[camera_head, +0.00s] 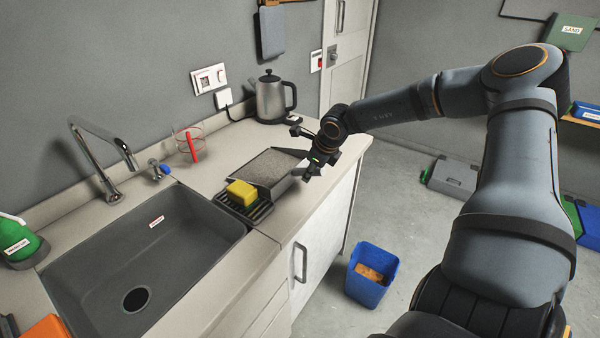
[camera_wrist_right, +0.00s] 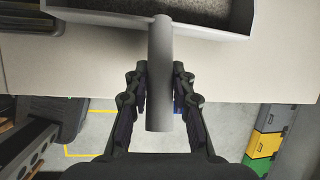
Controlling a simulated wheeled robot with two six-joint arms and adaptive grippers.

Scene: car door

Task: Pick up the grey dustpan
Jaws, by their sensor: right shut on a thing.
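The grey dustpan (camera_head: 270,166) is on the worktop to the right of the sink, its pan behind the rack with the yellow sponge. In the right wrist view the dustpan's pan (camera_wrist_right: 110,10) fills the top edge, and its round grey handle (camera_wrist_right: 161,60) points down between the fingers. My right gripper (camera_head: 309,168) is at the handle end near the worktop's front edge. In its wrist view the right gripper (camera_wrist_right: 160,85) has a finger on each side of the handle, shut on it. My left gripper is not in view.
A yellow sponge (camera_head: 242,192) sits on a dark rack (camera_head: 248,209) beside the sink (camera_head: 140,270). A kettle (camera_head: 274,98) stands behind the dustpan. A blue bin (camera_head: 371,276) stands on the floor below. A clear container with a red item (camera_head: 190,147) is near the wall.

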